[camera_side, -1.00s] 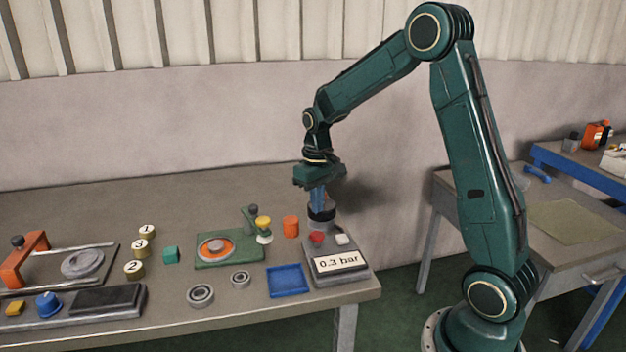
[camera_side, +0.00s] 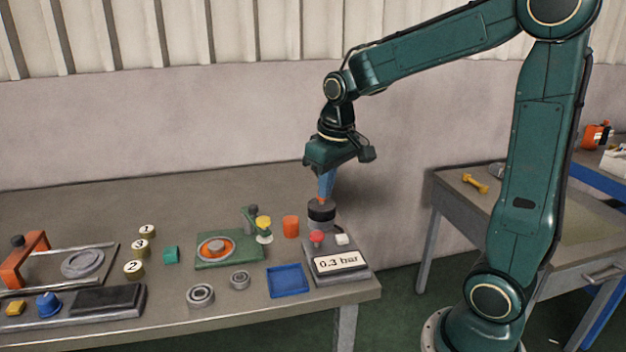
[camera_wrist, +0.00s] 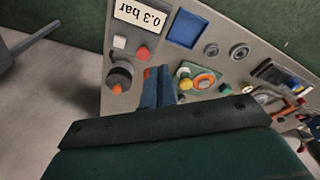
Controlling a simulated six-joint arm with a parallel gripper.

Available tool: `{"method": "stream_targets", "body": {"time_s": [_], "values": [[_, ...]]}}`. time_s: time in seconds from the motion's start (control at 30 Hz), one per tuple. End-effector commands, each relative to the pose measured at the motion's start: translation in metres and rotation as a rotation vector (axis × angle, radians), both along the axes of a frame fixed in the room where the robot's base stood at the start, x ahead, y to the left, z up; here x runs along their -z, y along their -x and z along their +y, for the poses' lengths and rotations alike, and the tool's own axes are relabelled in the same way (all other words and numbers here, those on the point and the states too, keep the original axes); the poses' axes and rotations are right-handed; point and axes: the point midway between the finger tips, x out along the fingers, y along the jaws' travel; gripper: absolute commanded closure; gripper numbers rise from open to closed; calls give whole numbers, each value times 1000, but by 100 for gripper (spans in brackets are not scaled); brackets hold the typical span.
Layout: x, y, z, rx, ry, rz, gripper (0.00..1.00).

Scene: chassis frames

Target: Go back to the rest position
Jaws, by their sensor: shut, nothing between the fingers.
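My gripper (camera_side: 326,186) is shut and empty, its blue fingers pointing down just above the black knob (camera_side: 321,210) of the gauge unit. In the wrist view my gripper's fingers (camera_wrist: 158,88) are together, and the black knob (camera_wrist: 119,76) with its orange mark is to their left. The gauge unit's display (camera_side: 341,262) reads 0.3 bar. Next to it are a red button (camera_side: 317,238) and a white button (camera_side: 342,240).
An orange cylinder (camera_side: 291,226), a blue tray (camera_side: 288,281) and a green fixture (camera_side: 229,249) stand close left of the gauge unit. Bearings, numbered cylinders and a clamp (camera_side: 25,260) lie farther left. A side table (camera_side: 560,232) stands behind my arm. The back of the bench is clear.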

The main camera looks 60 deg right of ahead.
Motion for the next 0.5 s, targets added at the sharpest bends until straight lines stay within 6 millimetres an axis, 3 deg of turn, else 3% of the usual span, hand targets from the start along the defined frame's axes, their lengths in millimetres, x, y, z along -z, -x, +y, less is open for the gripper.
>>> {"method": "stream_targets", "body": {"time_s": [0.2,0.5], "values": [[-26,35,26,-41,13,-75,100],[-46,85,53,-94,21,-174,100]]}}
